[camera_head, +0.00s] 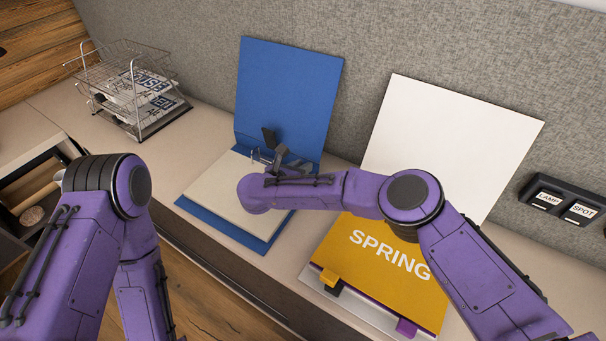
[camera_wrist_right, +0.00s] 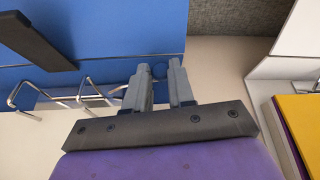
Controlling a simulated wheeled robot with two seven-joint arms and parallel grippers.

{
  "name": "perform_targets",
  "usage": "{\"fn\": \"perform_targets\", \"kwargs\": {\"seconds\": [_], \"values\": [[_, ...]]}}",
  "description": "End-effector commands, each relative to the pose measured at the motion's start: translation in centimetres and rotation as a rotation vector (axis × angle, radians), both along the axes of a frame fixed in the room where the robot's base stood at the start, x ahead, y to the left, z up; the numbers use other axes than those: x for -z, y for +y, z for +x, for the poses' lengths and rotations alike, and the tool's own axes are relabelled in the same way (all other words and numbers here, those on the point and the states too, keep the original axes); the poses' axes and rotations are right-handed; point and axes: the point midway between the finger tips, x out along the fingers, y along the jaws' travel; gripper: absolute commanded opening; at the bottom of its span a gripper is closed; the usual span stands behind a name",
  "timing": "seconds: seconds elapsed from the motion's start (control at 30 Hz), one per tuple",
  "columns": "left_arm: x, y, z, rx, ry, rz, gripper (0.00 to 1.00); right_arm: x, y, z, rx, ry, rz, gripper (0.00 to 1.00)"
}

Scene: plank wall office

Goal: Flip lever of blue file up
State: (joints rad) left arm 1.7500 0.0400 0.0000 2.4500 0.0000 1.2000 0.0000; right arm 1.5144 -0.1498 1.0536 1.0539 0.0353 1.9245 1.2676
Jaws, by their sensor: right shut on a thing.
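The blue file (camera_head: 288,85) lies open on the counter, its rear cover leaning against the grey partition and white paper (camera_head: 215,190) on its front half. Its dark lever (camera_head: 268,138) sticks up beside the metal rings; the lever also shows at the upper left of the right wrist view (camera_wrist_right: 35,40), the rings (camera_wrist_right: 62,100) below it. My right gripper (camera_head: 283,158) is at the mechanism, right of the lever and apart from its visible part. Its fingers (camera_wrist_right: 160,80) are close together on a part of the file, which they mostly hide. My left gripper is out of view.
A white file (camera_head: 450,140) with a yellow SPRING folder (camera_head: 375,250) stands open at the right. A wire tray rack (camera_head: 130,90) holds papers at the back left. LAMP and SPOT switches (camera_head: 565,205) are far right. Counter space is free between rack and blue file.

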Motion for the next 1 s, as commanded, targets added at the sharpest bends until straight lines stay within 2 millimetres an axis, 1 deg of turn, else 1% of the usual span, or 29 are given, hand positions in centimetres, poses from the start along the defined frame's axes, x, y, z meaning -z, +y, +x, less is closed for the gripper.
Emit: {"fn": "perform_targets", "kwargs": {"seconds": [0.03, 0.3, 0.5, 0.7, 1.0], "values": [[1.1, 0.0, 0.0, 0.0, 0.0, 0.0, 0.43, 0.2, 0.3, 0.1, 0.0, 0.012, -0.028, 0.0], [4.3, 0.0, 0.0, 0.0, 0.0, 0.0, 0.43, -1.0, 1.5, 0.8, -0.001, 0.116, -0.199, 0.0], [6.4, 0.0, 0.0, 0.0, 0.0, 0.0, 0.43, -1.6, 2.2, 1.3, -0.001, 0.177, -0.295, 0.0], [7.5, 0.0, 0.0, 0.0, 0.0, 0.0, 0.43, -2.2, 2.7, 1.5, -0.002, 0.216, -0.354, 0.0], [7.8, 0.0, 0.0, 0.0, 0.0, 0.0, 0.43, -2.5, 2.8, 1.7, -0.002, 0.231, -0.378, 0.0]]}}
